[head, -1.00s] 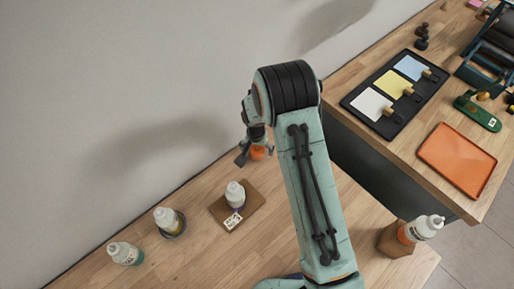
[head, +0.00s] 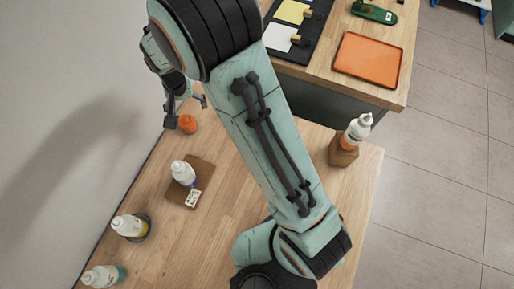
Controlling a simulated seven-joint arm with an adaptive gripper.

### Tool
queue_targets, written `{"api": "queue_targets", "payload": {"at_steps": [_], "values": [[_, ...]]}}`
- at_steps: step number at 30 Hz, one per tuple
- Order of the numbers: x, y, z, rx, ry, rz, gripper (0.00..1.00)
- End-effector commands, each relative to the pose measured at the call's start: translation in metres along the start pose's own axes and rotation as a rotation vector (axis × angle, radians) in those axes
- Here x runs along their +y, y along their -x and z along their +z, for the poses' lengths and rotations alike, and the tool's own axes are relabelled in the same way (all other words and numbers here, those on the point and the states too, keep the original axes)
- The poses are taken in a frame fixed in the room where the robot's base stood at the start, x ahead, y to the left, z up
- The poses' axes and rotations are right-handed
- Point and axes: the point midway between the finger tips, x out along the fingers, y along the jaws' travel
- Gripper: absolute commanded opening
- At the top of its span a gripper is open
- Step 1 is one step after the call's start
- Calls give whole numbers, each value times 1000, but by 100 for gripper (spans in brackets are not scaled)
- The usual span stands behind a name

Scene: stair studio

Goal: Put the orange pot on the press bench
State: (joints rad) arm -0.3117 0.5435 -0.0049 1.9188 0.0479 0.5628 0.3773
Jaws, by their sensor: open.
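A small round orange thing (head: 188,124), perhaps the orange pot, is on the near wooden bench by the wall. My gripper (head: 186,112) is open just above and beside it, with nothing seen between the fingers. I cannot tell whether they touch it. A white-topped bottle with orange contents (head: 355,133) stands on a wooden block (head: 343,155) at the near bench's right edge. The press bench (head: 392,92) is the farther wooden bench at the top; the press itself is out of view.
A bottle with purple (head: 184,173) stands on a wooden board (head: 200,170). Yellow (head: 130,226) and green (head: 104,275) bottles stand along the wall side. The press bench holds an orange tray (head: 368,60) and a black tray (head: 290,48) with colour cards. A gap separates the benches.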

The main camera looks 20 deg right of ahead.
Motion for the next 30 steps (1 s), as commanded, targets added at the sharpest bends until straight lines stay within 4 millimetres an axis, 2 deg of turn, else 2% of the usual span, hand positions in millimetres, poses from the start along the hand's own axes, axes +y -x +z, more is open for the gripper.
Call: {"api": "queue_targets", "payload": {"at_steps": [1, 2, 3, 5, 6, 10, 12, 15, 18, 21, 30], "values": [[14, 27, 8, -1, 4, -9, 74], [23, 43, 16, -10, 11, -13, 74], [35, 64, 31, -24, 24, -18, 74], [54, 94, 57, -44, 45, -28, 74], [66, 110, 76, -57, 62, -35, 74], [94, 147, 140, -93, 118, -54, 74], [103, 156, 169, -107, 147, -62, 74], [111, 162, 200, -121, 175, -68, 74], [114, 163, 216, -131, 194, -72, 78], [115, 163, 222, -136, 200, -73, 78], [115, 163, 221, -135, 200, -73, 78]]}}
